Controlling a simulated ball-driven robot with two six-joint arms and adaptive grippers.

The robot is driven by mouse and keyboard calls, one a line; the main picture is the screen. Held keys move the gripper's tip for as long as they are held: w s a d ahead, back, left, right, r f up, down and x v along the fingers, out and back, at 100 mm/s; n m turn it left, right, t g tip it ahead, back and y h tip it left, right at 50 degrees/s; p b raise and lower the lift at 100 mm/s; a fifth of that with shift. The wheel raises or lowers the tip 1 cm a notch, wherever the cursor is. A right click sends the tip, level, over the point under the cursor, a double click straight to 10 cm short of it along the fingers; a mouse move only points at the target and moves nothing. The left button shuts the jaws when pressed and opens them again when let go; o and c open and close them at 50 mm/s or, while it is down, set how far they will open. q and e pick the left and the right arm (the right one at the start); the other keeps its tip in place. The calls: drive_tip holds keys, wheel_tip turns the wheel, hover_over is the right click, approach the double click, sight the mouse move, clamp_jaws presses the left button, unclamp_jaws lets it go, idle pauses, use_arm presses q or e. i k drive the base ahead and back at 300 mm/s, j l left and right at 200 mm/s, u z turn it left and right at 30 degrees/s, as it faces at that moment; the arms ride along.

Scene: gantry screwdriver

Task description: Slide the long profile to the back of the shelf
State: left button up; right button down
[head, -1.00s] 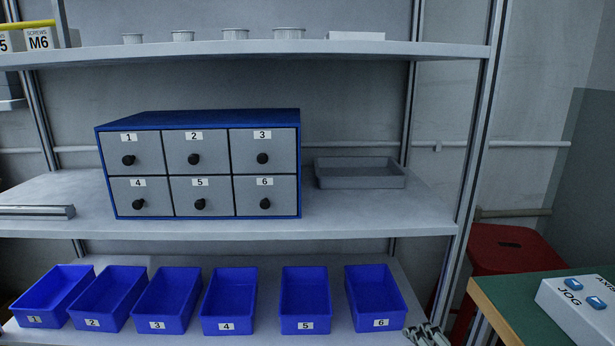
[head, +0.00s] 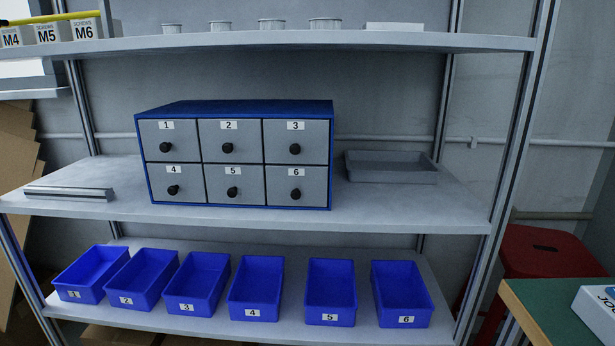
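A long grey metal profile (head: 69,194) lies on the left end of the middle shelf (head: 400,212), near the shelf's front edge and left of the drawer cabinet. It lies roughly along the shelf's length. Bare shelf surface shows behind it. Neither of my grippers shows in the head view.
A blue-framed cabinet (head: 239,111) with numbered grey drawers stands mid-shelf, right of the profile. A grey tray (head: 392,175) is at the right. Several blue bins (head: 255,318) stand on the lower shelf. White cups and screw boxes (head: 48,33) stand on the upper shelf. A red stool (head: 540,252) is at right.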

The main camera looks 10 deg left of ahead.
sight(86, 193)
drive_tip(key=u, duration=1.45)
